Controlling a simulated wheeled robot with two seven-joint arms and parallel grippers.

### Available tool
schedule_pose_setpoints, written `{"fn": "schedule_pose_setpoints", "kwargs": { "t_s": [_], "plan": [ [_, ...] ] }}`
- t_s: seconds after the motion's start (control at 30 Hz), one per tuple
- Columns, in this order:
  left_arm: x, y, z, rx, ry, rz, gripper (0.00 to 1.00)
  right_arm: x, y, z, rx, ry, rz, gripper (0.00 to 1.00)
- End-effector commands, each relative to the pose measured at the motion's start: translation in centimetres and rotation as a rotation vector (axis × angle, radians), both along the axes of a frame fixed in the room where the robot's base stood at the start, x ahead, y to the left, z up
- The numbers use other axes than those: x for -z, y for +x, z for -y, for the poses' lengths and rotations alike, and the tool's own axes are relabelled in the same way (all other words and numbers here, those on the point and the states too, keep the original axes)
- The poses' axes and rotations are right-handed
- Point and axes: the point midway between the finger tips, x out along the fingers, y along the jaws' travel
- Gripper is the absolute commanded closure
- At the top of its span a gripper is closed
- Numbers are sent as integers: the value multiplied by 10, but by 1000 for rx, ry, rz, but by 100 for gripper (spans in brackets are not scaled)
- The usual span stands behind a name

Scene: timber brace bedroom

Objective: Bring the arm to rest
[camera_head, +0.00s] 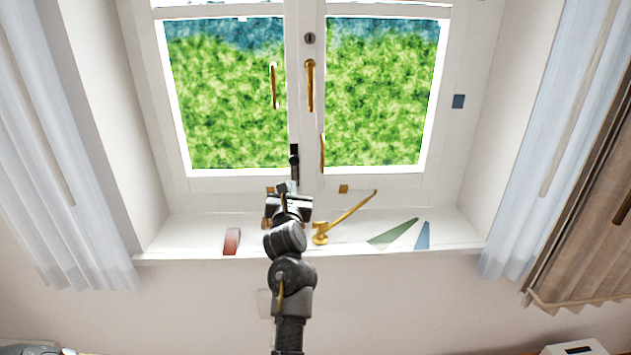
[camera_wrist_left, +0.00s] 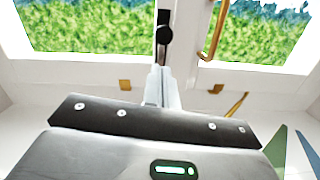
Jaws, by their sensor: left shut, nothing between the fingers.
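My left gripper (camera_head: 291,188) reaches up over the window sill towards the middle of the window. In the left wrist view its two pale fingers (camera_wrist_left: 163,88) are together, with nothing between them. The fingertips appear just below a black fitting (camera_wrist_left: 165,34) on the window frame; whether they touch it I cannot tell. That fitting also shows in the head view (camera_head: 294,157). My left arm comes up from the bottom of the head view and hides part of the sill. My right gripper is not in view.
The white sill (camera_head: 195,235) holds a red block (camera_head: 232,241), a brass stay (camera_head: 345,217), a green wedge (camera_head: 394,234) and a blue wedge (camera_head: 422,236). Brass handles (camera_head: 310,85) are on the window. Curtains hang at both sides. The wall below the sill looks clear.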

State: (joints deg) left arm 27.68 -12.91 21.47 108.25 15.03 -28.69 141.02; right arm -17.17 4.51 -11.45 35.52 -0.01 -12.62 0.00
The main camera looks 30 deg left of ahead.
Motion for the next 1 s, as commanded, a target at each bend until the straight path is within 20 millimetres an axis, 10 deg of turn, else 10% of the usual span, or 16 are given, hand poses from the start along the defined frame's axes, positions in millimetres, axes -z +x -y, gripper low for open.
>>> {"fn": "schedule_pose_setpoints", "kwargs": {
  "t_s": [0.27, 0.47, 0.8, 1.0],
  "plan": [
    [9, -4, 3, 11, 54, -53, 100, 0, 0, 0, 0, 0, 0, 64],
    [79, -38, 33, 146, 493, -449, 100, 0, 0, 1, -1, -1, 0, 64],
    [239, -198, 123, 848, 1752, -1120, 100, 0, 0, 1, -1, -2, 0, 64],
    [281, -288, 152, 1261, 2249, -1113, 100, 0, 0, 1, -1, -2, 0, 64]
  ]
}}
